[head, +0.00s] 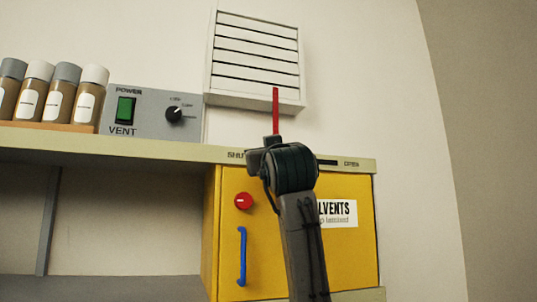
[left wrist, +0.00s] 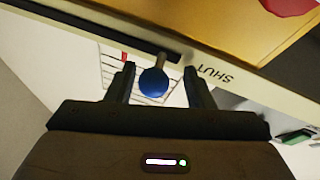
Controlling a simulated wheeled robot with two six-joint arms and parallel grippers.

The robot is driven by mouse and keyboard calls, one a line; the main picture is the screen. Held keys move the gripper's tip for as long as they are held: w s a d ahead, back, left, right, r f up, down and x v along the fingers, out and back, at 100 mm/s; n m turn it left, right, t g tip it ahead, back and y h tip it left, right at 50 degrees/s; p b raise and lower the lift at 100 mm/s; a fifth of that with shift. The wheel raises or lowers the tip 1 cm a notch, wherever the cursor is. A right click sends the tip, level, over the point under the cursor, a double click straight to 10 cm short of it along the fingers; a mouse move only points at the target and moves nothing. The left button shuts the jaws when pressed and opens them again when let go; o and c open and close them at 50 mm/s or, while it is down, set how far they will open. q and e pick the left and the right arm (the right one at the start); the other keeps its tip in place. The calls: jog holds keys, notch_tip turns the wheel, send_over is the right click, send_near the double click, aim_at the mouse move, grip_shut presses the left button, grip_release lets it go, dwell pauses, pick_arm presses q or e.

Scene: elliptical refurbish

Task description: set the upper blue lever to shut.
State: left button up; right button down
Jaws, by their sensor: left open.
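The blue lever shows in the left wrist view as a round blue knob (left wrist: 153,83) on a short stem. The stem comes out of a dark slot in the pale shelf edge, at the slot end close to the upside-down SHUT label (left wrist: 214,75). My left gripper (left wrist: 159,71) is open, with one finger on each side of the knob; I cannot tell whether either touches it. In the head view my left gripper (head: 270,160) is in front of the shelf edge and hides the lever. My right gripper is not in view.
An OPEN label (head: 351,163) is at the shelf's right. The yellow cabinet (head: 345,255) below has a blue handle (head: 241,256) and red knob (head: 243,201). Bottles stand left.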

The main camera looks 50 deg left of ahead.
pick_arm(q)
jog(key=shift+d, duration=0.1)
jog(key=shift+s+d+f+b, duration=0.1)
jog(key=shift+d+f+b, duration=0.15)
jog(key=shift+b, duration=0.05)
jog(key=b+v, duration=0.4)
jog(key=v, duration=0.6)
jog(key=shift+s+r, duration=0.1)
